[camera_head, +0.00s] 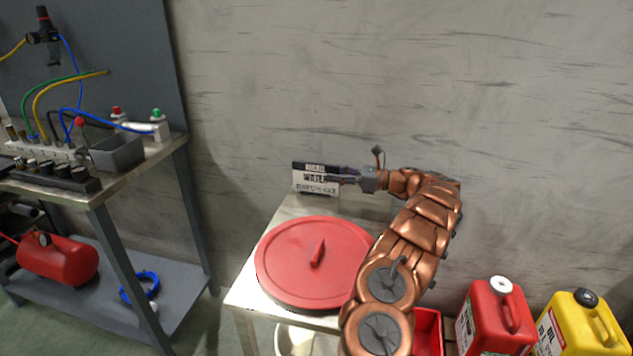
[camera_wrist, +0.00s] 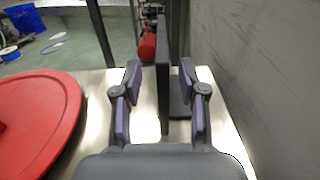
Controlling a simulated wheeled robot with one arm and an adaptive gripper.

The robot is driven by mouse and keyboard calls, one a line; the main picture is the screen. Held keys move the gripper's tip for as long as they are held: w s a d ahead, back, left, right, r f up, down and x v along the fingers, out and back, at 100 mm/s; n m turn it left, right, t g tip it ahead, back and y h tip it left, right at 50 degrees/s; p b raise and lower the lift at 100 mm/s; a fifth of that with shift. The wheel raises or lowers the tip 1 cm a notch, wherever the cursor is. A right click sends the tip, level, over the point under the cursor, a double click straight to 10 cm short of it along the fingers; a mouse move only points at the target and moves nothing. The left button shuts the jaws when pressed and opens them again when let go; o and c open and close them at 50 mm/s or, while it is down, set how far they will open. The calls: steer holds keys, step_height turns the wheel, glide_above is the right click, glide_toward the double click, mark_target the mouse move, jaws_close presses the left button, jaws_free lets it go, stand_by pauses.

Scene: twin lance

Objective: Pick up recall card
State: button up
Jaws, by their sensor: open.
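The recall card (camera_head: 315,186) is a small upright sign with a black band and the words RECALL, WATER and BATCH. It stands near the back of a small metal table, close to the wall. In the wrist view the card (camera_wrist: 164,85) shows edge-on as a thin dark upright panel with a dark foot at its right. My gripper (camera_head: 343,180) is at the card's right side in the head view, covering part of that edge. In the wrist view my gripper (camera_wrist: 160,82) is open, with one finger on each side of the card and visible gaps to it.
A red round lid (camera_head: 300,262) lies on the table in front of the card. The grey wall (camera_head: 400,80) is close behind. A workbench (camera_head: 150,160) with cables stands at left. A red can (camera_head: 495,320) and a yellow can (camera_head: 580,328) are at lower right.

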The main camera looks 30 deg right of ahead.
mark_target(322, 192)
steer(key=shift+r+x, duration=0.2)
steer(key=shift+x, duration=0.95)
steer(key=shift+r+x, duration=0.2)
steer(key=shift+x, duration=1)
steer(key=shift+d, duration=0.1)
jaws_close()
